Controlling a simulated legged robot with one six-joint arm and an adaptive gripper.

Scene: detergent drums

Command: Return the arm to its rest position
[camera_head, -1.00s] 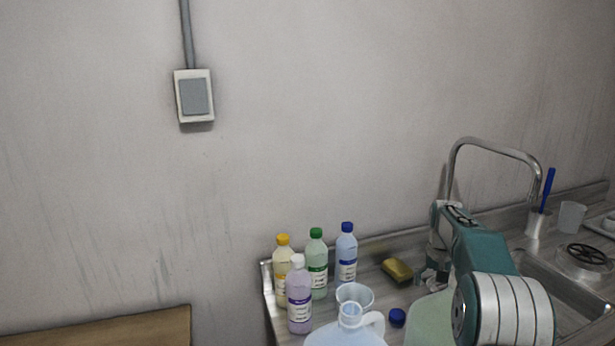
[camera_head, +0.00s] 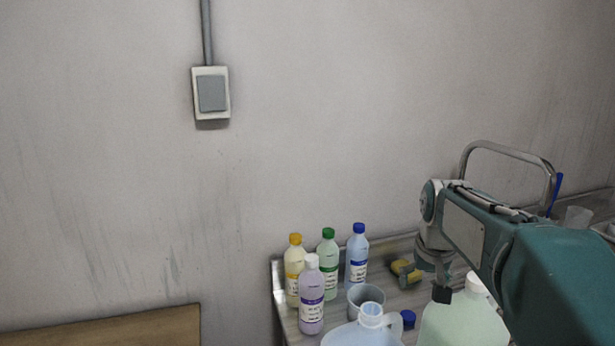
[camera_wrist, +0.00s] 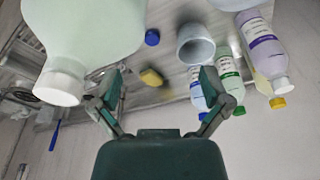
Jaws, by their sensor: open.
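My arm, teal and white, reaches in from the lower right of the head view. My gripper (camera_wrist: 158,100) is open in the wrist view, with its two fingers spread wide and nothing between them. In the head view my gripper (camera_head: 436,282) is partly visible, pointing down above the counter behind the green drum. A pale green drum (camera_head: 462,322) with a white cap stands just in front of it. The drum also shows large at the upper left of the wrist view (camera_wrist: 85,30). A yellow sponge (camera_head: 404,270) lies beyond the gripper.
A pale blue jug (camera_head: 362,332) stands at the front, with a cup (camera_head: 366,297) and a blue cap (camera_head: 407,318) nearby. Several small bottles (camera_head: 328,265) stand at the counter's left end. A faucet (camera_head: 510,152) rises at the right.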

